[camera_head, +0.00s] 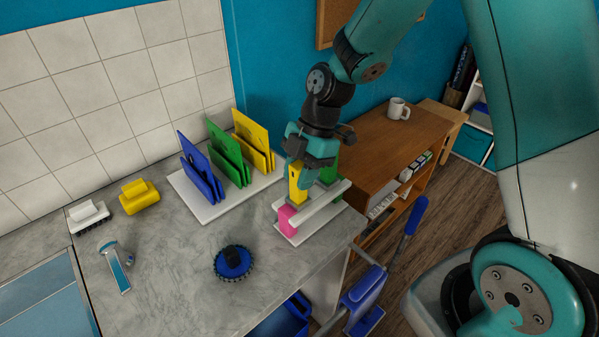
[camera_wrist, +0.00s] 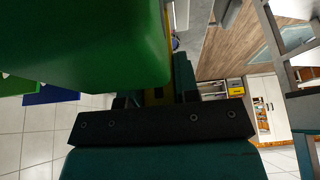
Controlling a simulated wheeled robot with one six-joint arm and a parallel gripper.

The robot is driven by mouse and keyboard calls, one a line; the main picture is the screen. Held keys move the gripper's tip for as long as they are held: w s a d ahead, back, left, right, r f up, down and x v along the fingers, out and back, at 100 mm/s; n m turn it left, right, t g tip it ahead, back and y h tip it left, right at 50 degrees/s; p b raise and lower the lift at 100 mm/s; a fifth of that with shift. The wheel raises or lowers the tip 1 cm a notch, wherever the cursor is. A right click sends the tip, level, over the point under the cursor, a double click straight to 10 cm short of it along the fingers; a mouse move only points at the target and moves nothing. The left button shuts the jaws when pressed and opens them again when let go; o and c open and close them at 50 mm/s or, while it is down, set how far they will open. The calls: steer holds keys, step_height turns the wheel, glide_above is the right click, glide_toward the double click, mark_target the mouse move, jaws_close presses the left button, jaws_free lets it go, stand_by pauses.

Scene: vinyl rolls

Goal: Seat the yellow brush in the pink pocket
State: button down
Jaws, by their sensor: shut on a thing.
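The yellow brush (camera_head: 296,186) stands roughly upright at the white rack. My gripper (camera_head: 308,174) is shut on its upper part, coming from above. In the wrist view, a little yellow of the brush (camera_wrist: 156,97) shows between the jaws. The pink pocket (camera_head: 287,218) is at the near left end of the rack, just in front of and below the brush. The brush's lower end is partly hidden, so I cannot tell whether it touches or enters the pocket.
A green block (camera_head: 329,174) stands close behind my gripper. A white rail (camera_head: 320,207) runs along the rack. An upright rack (camera_head: 196,207) with blue, green and yellow holders stands left. A round blue brush (camera_head: 233,262) lies in front. The counter between is clear.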

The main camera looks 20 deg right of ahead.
steer(key=shift+f, duration=0.15)
steer(key=shift+c, duration=1)
jaws_free()
steer(key=p+v, duration=0.5)
steer(key=v, duration=0.4)
steer(key=shift+p, duration=0.35)
stand_by(0.7)
